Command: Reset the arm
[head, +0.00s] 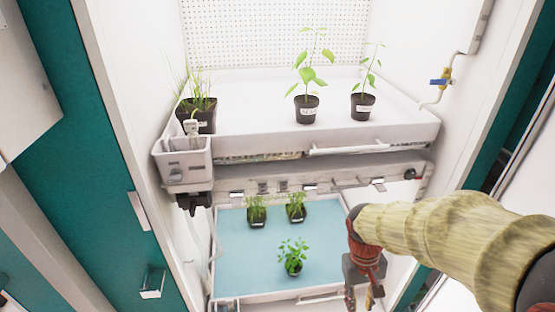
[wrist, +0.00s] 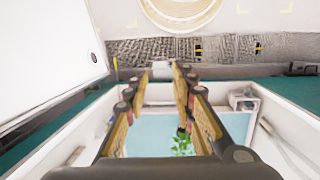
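My arm comes in from the right in the head view, in a tan, segmented cover. My gripper (head: 361,297) hangs at its end, pointing down, in front of the lower shelf's right side. In the wrist view my gripper (wrist: 161,78) shows two fingers standing apart with nothing between them. Its fingertips are cut close to the lower edge of the head view.
The upper white tray (head: 255,128) bears a grassy pot (head: 203,120) and two seedling pots (head: 307,110), (head: 363,106). The lower blue tray (head: 238,272) bears three small plants. A blue-handled valve (head: 441,82) is on the right wall. White chamber walls enclose both sides.

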